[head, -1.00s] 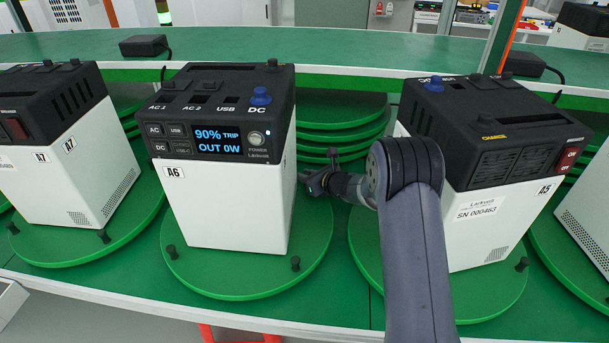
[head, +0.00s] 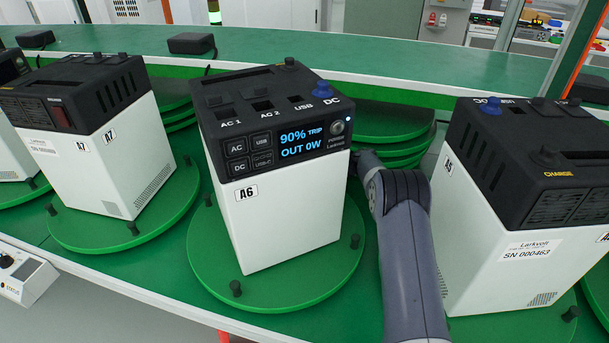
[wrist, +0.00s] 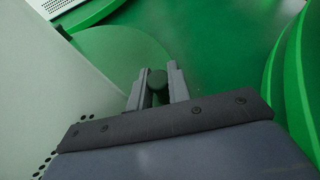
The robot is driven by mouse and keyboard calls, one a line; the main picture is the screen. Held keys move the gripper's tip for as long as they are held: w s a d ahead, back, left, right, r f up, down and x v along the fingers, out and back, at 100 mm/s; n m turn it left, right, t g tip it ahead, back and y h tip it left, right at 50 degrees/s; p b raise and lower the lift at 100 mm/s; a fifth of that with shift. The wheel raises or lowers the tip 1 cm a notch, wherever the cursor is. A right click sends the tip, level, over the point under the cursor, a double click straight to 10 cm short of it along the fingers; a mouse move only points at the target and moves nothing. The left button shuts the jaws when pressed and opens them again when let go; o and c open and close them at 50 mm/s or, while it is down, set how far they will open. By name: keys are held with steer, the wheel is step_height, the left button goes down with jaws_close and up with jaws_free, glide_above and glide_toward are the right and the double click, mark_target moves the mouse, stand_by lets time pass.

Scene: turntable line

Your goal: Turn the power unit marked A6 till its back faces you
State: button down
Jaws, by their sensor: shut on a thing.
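The power unit A6 (head: 285,205) stands upright on a round green turntable (head: 300,295) in the middle of the head view. Its lit display and A6 label face me, angled a little to the right; its back is hidden. In the wrist view my gripper (wrist: 158,70) is shut on a dark upright peg (wrist: 157,82) at the turntable's rim, beside the unit's pale wall (wrist: 40,90). In the head view my arm reaches along the unit's right side, and the gripper is hidden behind the unit.
Unit A7 (head: 95,160) stands on its own turntable at the left, and unit A5 (head: 500,220) stands close to my arm at the right. Stacked green discs (head: 390,125) lie behind A6. A small control box (head: 25,275) sits at the front left.

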steer(key=shift+w+a+b, duration=0.15)
steer(key=shift+a, duration=0.5)
steer(key=shift+w+a+b, duration=0.15)
steer(key=shift+a, duration=0.5)
steer(key=shift+r, duration=0.1)
steer(key=c, duration=1.6)
jaws_free()
steer(key=b+v, duration=0.1)
steer(key=v, duration=0.9)
steer(key=shift+s+d+r, duration=0.15)
steer(key=shift+d+r, duration=0.05)
steer(key=shift+d, duration=0.15)
steer(key=shift+c, duration=0.4)
